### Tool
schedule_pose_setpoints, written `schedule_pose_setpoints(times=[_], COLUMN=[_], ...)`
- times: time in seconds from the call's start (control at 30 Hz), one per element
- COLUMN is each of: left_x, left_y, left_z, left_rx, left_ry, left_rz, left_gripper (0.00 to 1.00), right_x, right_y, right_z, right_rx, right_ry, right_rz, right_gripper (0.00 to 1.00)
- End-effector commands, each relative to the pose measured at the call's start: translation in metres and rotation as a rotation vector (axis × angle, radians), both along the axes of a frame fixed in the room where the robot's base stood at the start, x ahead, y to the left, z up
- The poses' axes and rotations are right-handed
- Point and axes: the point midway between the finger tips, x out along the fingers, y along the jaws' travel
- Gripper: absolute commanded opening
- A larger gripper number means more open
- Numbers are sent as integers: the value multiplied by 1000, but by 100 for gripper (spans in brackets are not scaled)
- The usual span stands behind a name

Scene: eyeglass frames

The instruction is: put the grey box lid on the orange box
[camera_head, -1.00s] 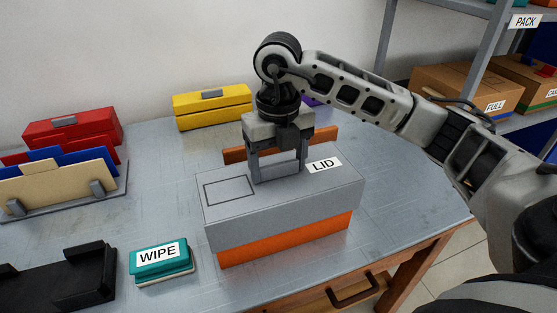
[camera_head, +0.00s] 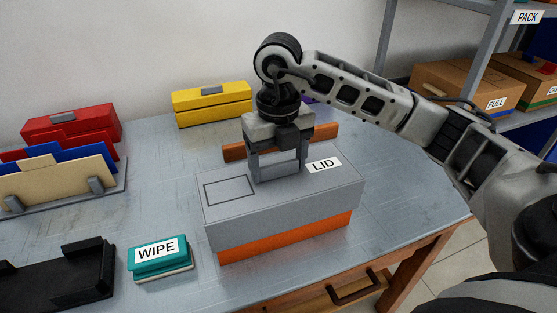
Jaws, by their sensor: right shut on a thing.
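The grey box lid (camera_head: 225,210), with a LID label, is over the orange box (camera_head: 290,238) in the middle of the table. Only the orange lower front of the box shows under the lid; whether the lid is fully seated I cannot tell. My right gripper (camera_head: 277,172) points down from above and is shut on the raised grey handle on top of the lid. My left gripper is not in view.
A teal WIPE block (camera_head: 160,260) and a black tray (camera_head: 60,284) lie to the left. A rack with coloured panels (camera_head: 40,182), a red box (camera_head: 72,125) and a yellow box (camera_head: 212,100) stand behind. An orange-brown bar (camera_head: 322,134) lies just behind the lid.

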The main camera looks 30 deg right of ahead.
Motion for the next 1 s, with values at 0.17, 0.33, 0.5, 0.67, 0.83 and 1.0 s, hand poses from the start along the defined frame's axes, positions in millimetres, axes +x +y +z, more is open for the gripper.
schedule_pose_setpoints(times=[0.17, 0.33, 0.5, 0.67, 0.83, 1.0], left_x=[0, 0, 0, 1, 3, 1], left_y=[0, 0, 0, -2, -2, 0], left_z=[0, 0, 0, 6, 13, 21], left_rx=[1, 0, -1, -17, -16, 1], left_ry=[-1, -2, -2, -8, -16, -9], left_rz=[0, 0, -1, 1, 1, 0], left_gripper=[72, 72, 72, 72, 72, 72], right_x=[0, 0, 0, 1, 1, 1], right_y=[0, 0, 0, 0, 0, -1], right_z=[0, 0, 0, 10, 50, 95], right_rx=[0, 0, -1, -1, -1, -2], right_ry=[0, 0, 1, -4, -7, -8], right_rz=[0, 0, 0, 0, 0, -2], right_gripper=[89, 98, 98, 98, 98, 98])
